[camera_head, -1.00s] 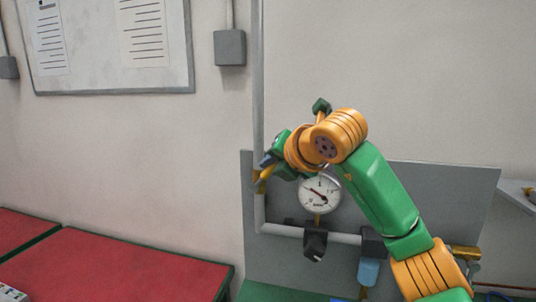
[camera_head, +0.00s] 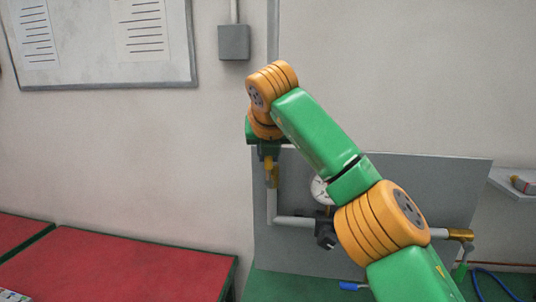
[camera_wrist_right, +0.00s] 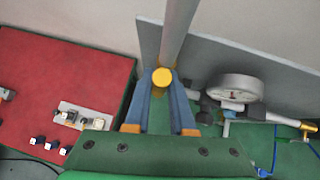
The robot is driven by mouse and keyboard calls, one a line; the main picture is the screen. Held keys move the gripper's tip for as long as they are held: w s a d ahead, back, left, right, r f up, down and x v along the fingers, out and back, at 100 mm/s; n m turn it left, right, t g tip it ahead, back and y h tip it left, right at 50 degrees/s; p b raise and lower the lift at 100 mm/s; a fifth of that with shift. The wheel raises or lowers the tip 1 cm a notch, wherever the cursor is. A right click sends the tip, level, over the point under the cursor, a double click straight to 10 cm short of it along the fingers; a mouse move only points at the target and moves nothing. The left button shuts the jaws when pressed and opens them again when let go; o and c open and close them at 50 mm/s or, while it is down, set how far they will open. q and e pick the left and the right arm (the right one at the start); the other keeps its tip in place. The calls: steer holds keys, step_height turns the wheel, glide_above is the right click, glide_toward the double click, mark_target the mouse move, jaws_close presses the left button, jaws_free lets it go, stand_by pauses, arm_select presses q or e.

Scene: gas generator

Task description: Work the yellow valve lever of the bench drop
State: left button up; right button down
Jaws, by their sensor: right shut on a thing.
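The yellow valve lever (camera_head: 271,173) is on the grey vertical pipe at the left of the grey back panel. In the right wrist view its round yellow end (camera_wrist_right: 161,77) lies between the blue fingertips, in front of the pipe. In the head view, the wrist hides the upper part of the valve. My left gripper is not in view.
A pressure gauge (camera_wrist_right: 235,88) stands right of the gripper; my arm partly covers it in the head view. A black regulator knob (camera_head: 326,236) sits on the horizontal pipe (camera_head: 293,221). A red-topped bench (camera_head: 130,262) is at the left. A shelf (camera_head: 508,183) is at far right.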

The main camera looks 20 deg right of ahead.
steer(key=shift+f, duration=0.15)
stand_by(0.3)
steer(key=c, duration=0.8)
jaws_free()
steer(key=shift+w, duration=0.1)
steer(key=shift+o, duration=0.2)
steer(key=shift+a, duration=0.1)
steer(key=v, duration=0.7)
steer(key=shift+b, duration=0.35)
